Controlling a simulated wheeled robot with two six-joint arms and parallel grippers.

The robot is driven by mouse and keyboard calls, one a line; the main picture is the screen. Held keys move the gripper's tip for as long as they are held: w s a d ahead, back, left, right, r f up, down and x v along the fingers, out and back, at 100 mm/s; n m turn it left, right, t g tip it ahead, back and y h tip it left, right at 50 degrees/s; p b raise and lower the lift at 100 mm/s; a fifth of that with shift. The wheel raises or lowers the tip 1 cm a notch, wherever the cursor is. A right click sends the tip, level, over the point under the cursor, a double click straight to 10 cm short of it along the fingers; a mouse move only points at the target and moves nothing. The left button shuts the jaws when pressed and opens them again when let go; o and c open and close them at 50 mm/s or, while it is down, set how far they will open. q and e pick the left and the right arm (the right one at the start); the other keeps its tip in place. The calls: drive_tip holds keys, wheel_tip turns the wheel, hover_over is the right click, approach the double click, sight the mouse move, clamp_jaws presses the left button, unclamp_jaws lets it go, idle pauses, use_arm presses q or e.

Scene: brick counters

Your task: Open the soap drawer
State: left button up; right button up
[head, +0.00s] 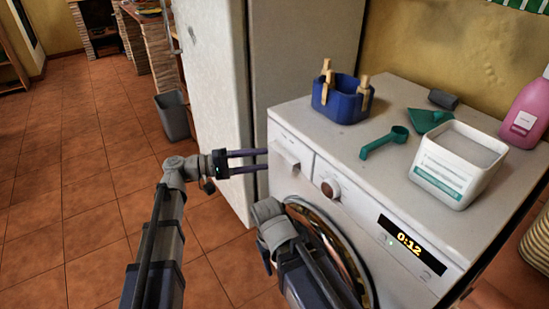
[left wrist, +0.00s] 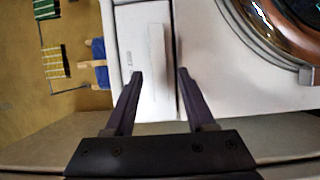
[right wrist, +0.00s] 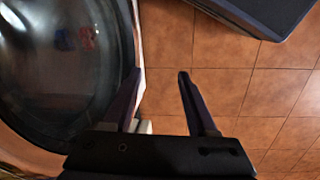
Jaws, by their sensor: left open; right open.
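The soap drawer (head: 291,156) is a white panel at the upper left of the washing machine's front, and it looks flush with the front. In the left wrist view the drawer front (left wrist: 133,40) carries a pale raised handle strip (left wrist: 158,72). My left gripper (head: 266,160) is open in front of the drawer; in its wrist view the fingers (left wrist: 161,72) stand on either side of the handle strip, with nothing gripped. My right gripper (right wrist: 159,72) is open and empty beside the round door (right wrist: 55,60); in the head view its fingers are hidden.
On the washer top (head: 385,175) stand a blue peg basket (head: 341,105), a green scoop (head: 384,142), a white powder tub (head: 455,160) and a pink bottle (head: 525,115). A fridge (head: 215,85) stands close at the left. Tiled floor (head: 80,200) is open at left.

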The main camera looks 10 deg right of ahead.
sight(280, 158)
use_arm(q)
drive_tip(key=shift+w+d, duration=0.15)
drive_tip(key=shift+d, duration=1.05)
drive_tip(key=shift+w+d, duration=0.1)
drive_tip(key=shift+d, duration=1.1)
drive_tip(key=shift+c, duration=0.3)
clamp_jaws()
drive_tip(key=shift+s+f, duration=0.1)
drive_tip(key=shift+s, duration=0.05)
